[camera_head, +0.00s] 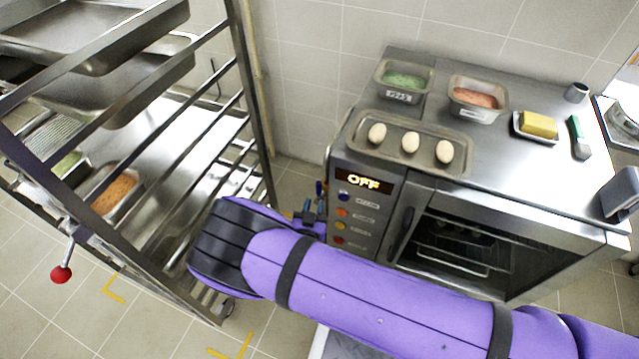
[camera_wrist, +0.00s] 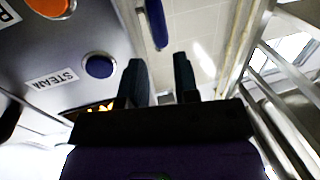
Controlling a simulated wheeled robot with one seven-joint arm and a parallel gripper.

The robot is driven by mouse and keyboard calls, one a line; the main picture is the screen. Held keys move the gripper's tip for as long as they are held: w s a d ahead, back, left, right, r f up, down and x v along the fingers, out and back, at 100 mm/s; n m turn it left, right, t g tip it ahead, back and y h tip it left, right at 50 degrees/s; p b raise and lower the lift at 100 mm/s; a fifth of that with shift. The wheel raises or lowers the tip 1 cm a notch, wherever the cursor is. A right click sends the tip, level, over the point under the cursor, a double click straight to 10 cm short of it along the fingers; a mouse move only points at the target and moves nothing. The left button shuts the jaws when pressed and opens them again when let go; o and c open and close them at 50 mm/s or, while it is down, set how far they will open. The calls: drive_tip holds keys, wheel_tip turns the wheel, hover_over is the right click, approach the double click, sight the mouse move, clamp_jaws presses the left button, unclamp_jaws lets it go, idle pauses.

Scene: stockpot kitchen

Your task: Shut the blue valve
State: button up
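The blue valve handle (camera_wrist: 156,22) is a rounded bar in the wrist view, beyond the fingertips and roughly in line with the gap between them. My gripper (camera_wrist: 160,70) is open, with two dark fingers apart and nothing between them. The handle appears apart from both fingers. In the head view, a small blue upright part (camera_head: 320,188), apparently the valve, shows beside the left side of the oven, just above my purple arm. My wrist and arm hide most of the gripper and the area below the valve there.
The oven (camera_head: 510,205) stands close to the gripper; its panel reads OFF. Its blue STEAM button (camera_wrist: 98,66) is left of the fingers. A metal rack (camera_head: 245,75) with trays stands on the left. A tray of eggs (camera_head: 405,158) sits on the oven.

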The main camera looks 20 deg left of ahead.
sight(318, 189)
drive_tip(key=w, duration=0.5)
drive_tip(key=w+a, duration=0.1)
drive_tip(key=w, duration=0.1)
drive_tip(key=shift+w, duration=0.4)
clamp_jaws()
